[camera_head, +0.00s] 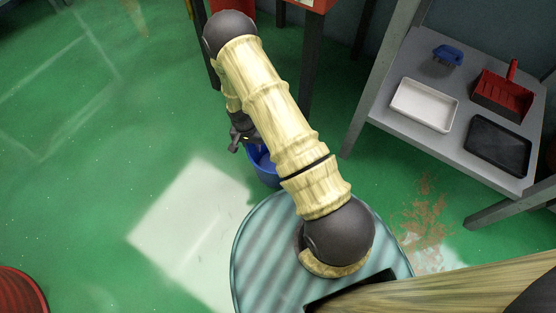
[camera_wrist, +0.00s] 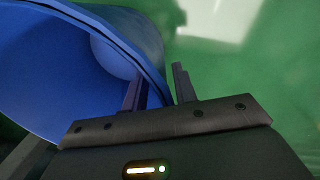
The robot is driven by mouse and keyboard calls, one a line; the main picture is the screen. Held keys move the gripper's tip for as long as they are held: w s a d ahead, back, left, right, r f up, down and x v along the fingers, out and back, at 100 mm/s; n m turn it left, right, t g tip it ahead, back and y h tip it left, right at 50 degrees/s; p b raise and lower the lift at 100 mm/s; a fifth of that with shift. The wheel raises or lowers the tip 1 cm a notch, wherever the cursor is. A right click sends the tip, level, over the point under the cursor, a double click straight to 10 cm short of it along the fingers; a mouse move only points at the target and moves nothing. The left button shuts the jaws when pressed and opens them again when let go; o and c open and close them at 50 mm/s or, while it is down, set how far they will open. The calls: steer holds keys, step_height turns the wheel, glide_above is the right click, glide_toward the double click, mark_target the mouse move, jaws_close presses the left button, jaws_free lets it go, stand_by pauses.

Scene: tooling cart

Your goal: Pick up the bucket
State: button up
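The blue bucket (camera_head: 265,172) stands on the green floor, partly hidden behind my arm in the head view. In the wrist view, the bucket (camera_wrist: 150,42) fills the upper left, its mouth facing left and its rim running down toward my fingers. My gripper (camera_head: 243,143) is at the bucket's upper edge. In the wrist view, one finger of my gripper (camera_wrist: 160,90) is on the inner side of the rim and the other is outside. The rim passes between them, and a gap shows between the fingers. Firm contact with the wall cannot be seen.
A grey cart shelf (camera_head: 455,125) at the right holds a white tray (camera_head: 424,104), a black tray (camera_head: 497,146), a red dustpan (camera_head: 503,93) and a blue brush (camera_head: 448,54). Dark legs stand behind the bucket. Brown debris (camera_head: 424,212) lies on the floor. The left floor is mostly clear.

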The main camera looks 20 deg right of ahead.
jaws_close()
stand_by(1.4)
